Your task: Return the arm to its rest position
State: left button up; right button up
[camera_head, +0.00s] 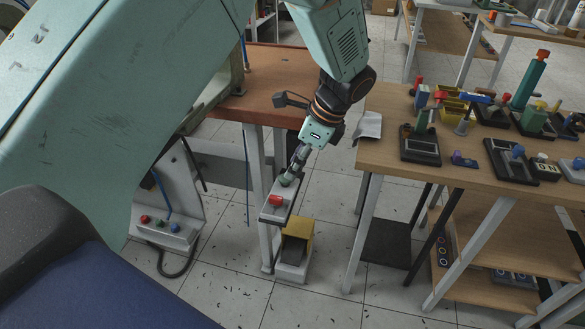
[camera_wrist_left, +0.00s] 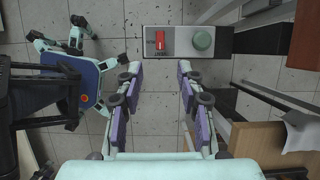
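My left arm comes in from the upper left, and its gripper (camera_head: 296,166) points down over a slim pedestal with a control box (camera_head: 268,214) on top. In the left wrist view the two purple-padded fingers of this gripper (camera_wrist_left: 158,70) are spread wide with nothing between them. The box in that view carries a red switch (camera_wrist_left: 160,40) and a round green button (camera_wrist_left: 202,40), both just beyond the fingertips. In the head view the red switch (camera_head: 275,200) is clear, while the green button is partly hidden by the gripper. I cannot tell whether the fingers touch it. My right gripper is in neither view.
A wooden table (camera_head: 385,155) with several devices stands to the right of the gripper. A brown bench (camera_head: 260,85) is behind it. A yellow-and-grey pedal (camera_head: 297,245) is at the pedestal's foot. A grey panel with coloured buttons (camera_head: 165,222) stands to the left. Tiled floor lies in front.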

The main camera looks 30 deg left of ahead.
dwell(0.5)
pick_arm(q)
jog(key=w+d+f+n+t+h, duration=0.2)
jog(key=w+d+f+n+t, duration=0.1)
jog(key=f+n, duration=0.1)
jog(key=s+d+f+n+t+h, duration=0.2)
jog(key=s+f+n, duration=0.4)
jog(key=s+f, duration=0.3)
jog(key=s+a+f+n+g, duration=0.1)
jog(key=s+f, duration=0.3)
jog(key=s, duration=0.9)
jog(key=s+a+f+n+g, duration=0.1)
jog(key=s+f+n, duration=0.3)
jog(key=s, duration=1)
jog(key=shift+f+n+g, duration=0.3)
jog(key=shift+f+g, duration=0.05)
jog(key=shift+g, duration=0.55)
jog(key=shift+s, duration=0.15)
